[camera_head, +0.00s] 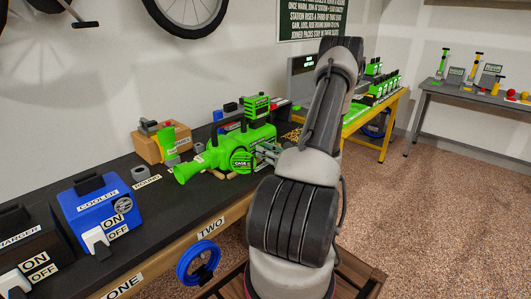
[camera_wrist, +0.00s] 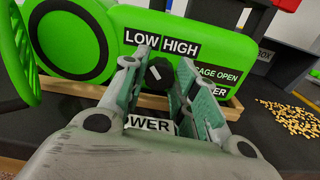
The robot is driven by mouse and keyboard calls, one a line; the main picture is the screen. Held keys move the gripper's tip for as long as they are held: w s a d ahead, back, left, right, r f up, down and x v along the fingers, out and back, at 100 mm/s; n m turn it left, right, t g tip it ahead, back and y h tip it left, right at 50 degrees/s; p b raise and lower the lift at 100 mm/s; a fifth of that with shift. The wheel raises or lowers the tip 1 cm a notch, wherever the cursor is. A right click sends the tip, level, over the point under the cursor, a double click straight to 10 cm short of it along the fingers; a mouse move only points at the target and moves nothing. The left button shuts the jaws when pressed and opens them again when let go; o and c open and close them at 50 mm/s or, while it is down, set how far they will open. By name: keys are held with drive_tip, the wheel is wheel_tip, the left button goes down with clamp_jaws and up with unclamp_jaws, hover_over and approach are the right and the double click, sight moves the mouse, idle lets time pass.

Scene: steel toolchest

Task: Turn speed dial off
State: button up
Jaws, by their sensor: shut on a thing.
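The green machine (camera_head: 208,158) stands on the dark bench in the head view, its flared nozzle pointing left. In the wrist view, its green front panel (camera_wrist: 105,40) carries LOW (camera_wrist: 142,38) and HIGH (camera_wrist: 181,47) labels. A black dial (camera_wrist: 158,73) sits below these labels, with a small pale mark on its left part. My gripper (camera_wrist: 161,64) has its two fingers on either side of the dial and is shut on it. In the head view my gripper (camera_head: 266,152) is at the machine's right front; the dial is hidden there. A label ending in WER (camera_wrist: 150,125) is partly covered by my fingers.
A blue cooler box (camera_head: 92,205) and a dark charger box (camera_head: 25,245) stand to the left. A wooden block (camera_head: 160,146) is behind the nozzle. Small yellowish pellets (camera_wrist: 300,118) lie right of the machine.

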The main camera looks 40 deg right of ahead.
drive_tip(key=shift+n, duration=1.8)
drive_tip(key=o, duration=1)
drive_tip(key=shift+s, duration=0.15)
drive_tip(key=s, duration=0.8)
drive_tip(key=s+d, duration=0.1)
drive_tip(key=s, duration=0.2)
drive_tip(key=shift+s, duration=0.4)
